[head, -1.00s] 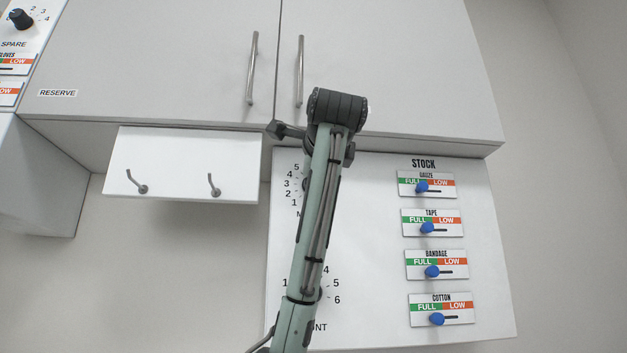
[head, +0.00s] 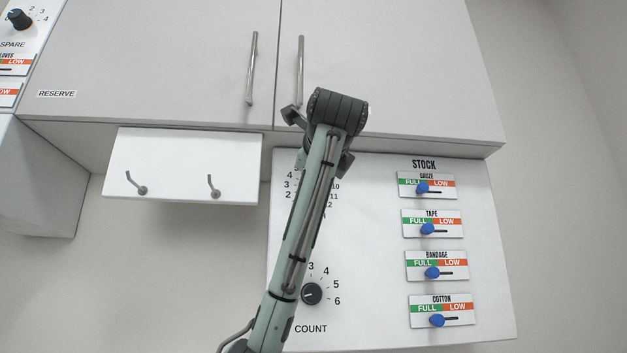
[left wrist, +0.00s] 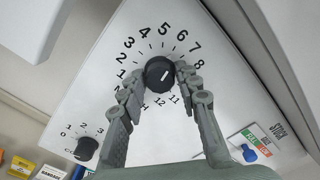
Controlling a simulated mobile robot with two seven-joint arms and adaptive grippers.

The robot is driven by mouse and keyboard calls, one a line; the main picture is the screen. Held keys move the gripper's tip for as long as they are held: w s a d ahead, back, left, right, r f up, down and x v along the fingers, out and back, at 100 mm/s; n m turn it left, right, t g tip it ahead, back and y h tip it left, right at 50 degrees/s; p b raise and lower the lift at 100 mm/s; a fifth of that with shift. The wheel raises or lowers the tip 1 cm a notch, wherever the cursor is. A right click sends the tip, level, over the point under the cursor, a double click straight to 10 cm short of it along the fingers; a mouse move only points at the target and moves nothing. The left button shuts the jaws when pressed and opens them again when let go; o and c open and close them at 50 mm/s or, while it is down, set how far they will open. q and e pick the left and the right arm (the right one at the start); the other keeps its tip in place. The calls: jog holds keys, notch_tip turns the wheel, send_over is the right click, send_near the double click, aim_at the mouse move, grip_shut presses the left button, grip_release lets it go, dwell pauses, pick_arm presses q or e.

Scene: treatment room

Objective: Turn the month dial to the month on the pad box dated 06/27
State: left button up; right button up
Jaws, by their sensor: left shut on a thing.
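The month dial (left wrist: 157,66) is a round black knob with a white mark, ringed by numbers on a white panel in the left wrist view. The mark points to the upper right, around 6 or 7; I cannot tell exactly which. My left gripper (left wrist: 159,77) is shut on the knob, one finger on each side. In the head view my left arm hides the dial, and only part of its number ring shows. Small labelled boxes (left wrist: 50,172) lie at the lower left of the wrist view; no date is readable. My right gripper is not in view.
The count dial (head: 312,294) is below the month dial. Stock sliders with blue knobs (head: 432,272) line the panel's right side. A cabinet with two handles (head: 252,68) is above. A white hook board (head: 180,165) hangs to the left.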

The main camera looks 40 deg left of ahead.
pick_arm(q)
jog(key=o, duration=1.2)
jog(key=shift+c, duration=0.2)
jog(key=shift+d, duration=0.1)
jog(key=v, duration=1.2)
